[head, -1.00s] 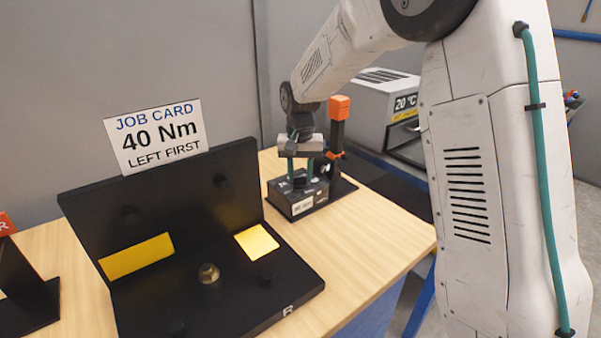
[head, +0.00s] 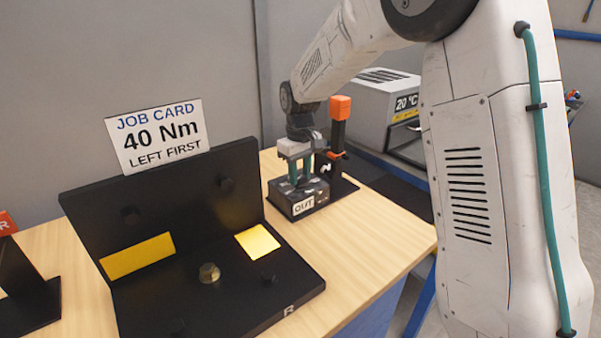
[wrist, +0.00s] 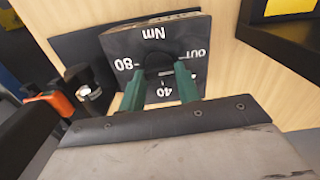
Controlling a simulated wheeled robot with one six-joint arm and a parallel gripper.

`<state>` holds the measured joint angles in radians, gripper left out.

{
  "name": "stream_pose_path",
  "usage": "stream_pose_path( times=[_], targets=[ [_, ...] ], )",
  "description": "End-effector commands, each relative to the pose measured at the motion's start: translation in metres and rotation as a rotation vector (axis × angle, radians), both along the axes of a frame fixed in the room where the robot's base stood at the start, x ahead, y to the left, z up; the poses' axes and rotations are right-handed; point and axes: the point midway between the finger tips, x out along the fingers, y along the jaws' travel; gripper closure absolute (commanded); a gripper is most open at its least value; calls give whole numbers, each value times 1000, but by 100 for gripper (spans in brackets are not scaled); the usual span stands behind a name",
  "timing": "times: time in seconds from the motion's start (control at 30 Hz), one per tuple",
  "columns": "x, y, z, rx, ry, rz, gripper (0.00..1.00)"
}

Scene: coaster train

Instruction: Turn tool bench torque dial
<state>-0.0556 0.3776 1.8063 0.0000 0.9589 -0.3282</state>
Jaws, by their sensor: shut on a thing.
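In the wrist view the box's top face (wrist: 125,42) shows Nm, 80, 40 and OUT around a dark round dial knob (wrist: 158,63). My gripper (head: 302,176) reaches down from above and is shut on the knob; its green fingers (wrist: 159,86) stand on either side of it in the wrist view. The fingers partly hide the knob, and I cannot tell its exact setting.
A black stand with an orange top (head: 340,107) rises close behind the box. A black fixture (head: 190,215) with yellow patches, a brass nut (head: 209,272) and a job card (head: 155,135) reading 40 Nm, LEFT FIRST is at left. Bare bench lies between fixture and box.

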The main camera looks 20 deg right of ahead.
Motion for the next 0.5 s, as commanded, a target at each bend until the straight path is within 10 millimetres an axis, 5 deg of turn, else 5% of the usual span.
stream_pose_path(
  times=[0.5],
  targets=[
    [1,0,2,0,-5,106,90]
  ],
)
